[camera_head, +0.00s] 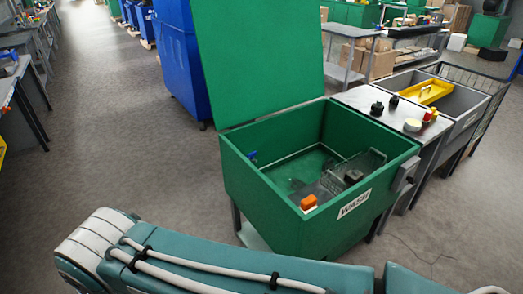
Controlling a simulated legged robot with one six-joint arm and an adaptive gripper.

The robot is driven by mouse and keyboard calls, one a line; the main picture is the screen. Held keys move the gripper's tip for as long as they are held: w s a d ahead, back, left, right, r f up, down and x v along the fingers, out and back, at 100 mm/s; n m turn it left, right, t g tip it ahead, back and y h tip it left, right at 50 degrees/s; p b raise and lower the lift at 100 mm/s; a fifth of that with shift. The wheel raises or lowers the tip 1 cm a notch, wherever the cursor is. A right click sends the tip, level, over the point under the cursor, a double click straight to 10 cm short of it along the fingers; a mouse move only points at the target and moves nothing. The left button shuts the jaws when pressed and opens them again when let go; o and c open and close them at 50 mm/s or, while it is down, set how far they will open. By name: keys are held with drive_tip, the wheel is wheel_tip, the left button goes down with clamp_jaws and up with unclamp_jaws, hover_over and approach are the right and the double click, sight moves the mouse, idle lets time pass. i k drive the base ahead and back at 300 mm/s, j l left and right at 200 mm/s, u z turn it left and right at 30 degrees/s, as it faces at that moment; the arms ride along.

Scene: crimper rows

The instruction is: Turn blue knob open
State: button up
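My teal arm crosses the bottom of the picture in front of the bin. My gripper is out of view.
An orange block (308,202) and a wire basket (366,161) are in the bin. A grey side table (368,92) with black knobs and a grey sink with a yellow tray (428,91) stand to the right. Blue bins (185,60) stand behind. Floor at left is clear.

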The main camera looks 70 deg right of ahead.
sight(251, 155)
drive_tip(key=i+z, duration=0.2)
drive_tip(key=z, duration=0.2)
drive_tip(key=i+z, duration=0.5)
drive_tip(key=z, duration=0.25)
drive_tip(key=i+j+z, duration=0.15)
drive_tip(key=z, duration=0.25)
drive_tip(key=i+z, duration=0.2)
drive_tip(key=z, duration=0.2)
drive_tip(key=i+z, duration=0.2)
drive_tip(key=z, duration=0.15)
drive_tip(key=i+j+z, duration=0.15)
drive_tip(key=z, duration=0.25)
drive_tip(key=i+j+z, duration=0.2)
drive_tip(key=z, duration=0.15)
drive_tip(key=i+z, duration=0.1)
drive_tip(key=i+l+u, duration=0.15)
drive_tip(key=i+l, duration=0.05)
drive_tip(key=i, duration=0.05)
